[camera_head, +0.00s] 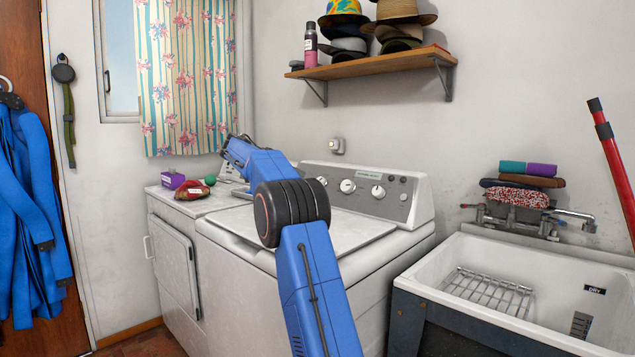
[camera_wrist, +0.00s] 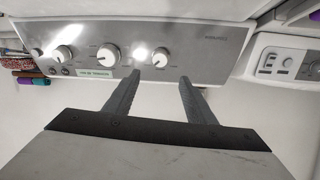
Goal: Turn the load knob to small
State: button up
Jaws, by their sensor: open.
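The washing machine's grey control panel (camera_head: 365,190) stands at the back of the white washer top. In the head view, two white knobs, a middle knob (camera_head: 348,186) and a right knob (camera_head: 378,192), show clearly, with another partly showing at left. In the wrist view, which looks upside down, the panel (camera_wrist: 200,58) carries three white knobs: left (camera_wrist: 63,53), middle (camera_wrist: 108,54) and right (camera_wrist: 160,57). My gripper (camera_wrist: 159,76) is open and empty, its fingertips spread to either side below the right knob, apparently not touching it. My arm hides the gripper in the head view. Knob labels are unreadable.
A second white machine (camera_head: 180,250) stands left of the washer, with a purple box (camera_head: 172,180) and a red bag (camera_head: 191,190) on top. A utility sink (camera_head: 540,275) is at right. A shelf (camera_head: 380,63) with hats hangs above.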

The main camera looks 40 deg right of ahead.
jog(key=x, duration=1.4)
jog(key=shift+f, duration=0.1)
jog(key=c, duration=1)
jog(key=shift+c, duration=0.2)
